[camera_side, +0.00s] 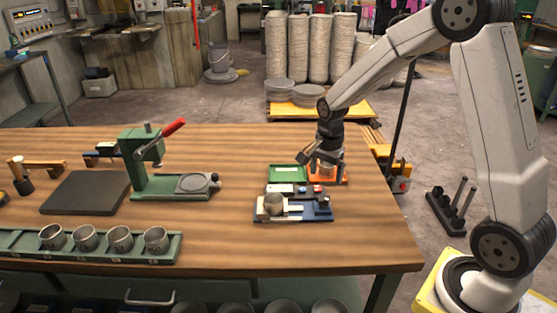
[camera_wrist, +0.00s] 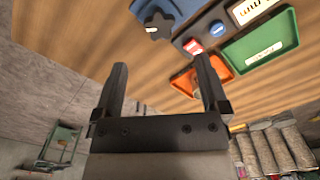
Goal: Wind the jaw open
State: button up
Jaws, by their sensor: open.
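The blue jaw fixture (camera_side: 292,215) lies near the table's right front, with a grey metal round piece (camera_side: 272,205) at its left part. A dark knob (camera_side: 323,202) is at its right end. In the wrist view the knob (camera_wrist: 158,26) is black and lobed with a pale mark, beside a blue part of the fixture (camera_wrist: 182,8). My gripper (camera_side: 321,160) is above and behind the fixture, over the orange tray's area. In the wrist view my gripper (camera_wrist: 161,68) is open, with nothing between its fingers; the knob lies beyond the fingertips, apart from them.
Behind the fixture are a button box with a red button (camera_wrist: 192,46) and blue button (camera_wrist: 217,29), a green tray (camera_side: 287,173) and an orange tray (camera_side: 341,180). A green press (camera_side: 145,165) and several metal cups in a rack (camera_side: 85,238) stand left. The front right tabletop is clear.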

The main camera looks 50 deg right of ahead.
aim_at(323, 197)
jog(key=shift+f, duration=0.15)
jog(key=shift+f, duration=3.75)
grip_shut()
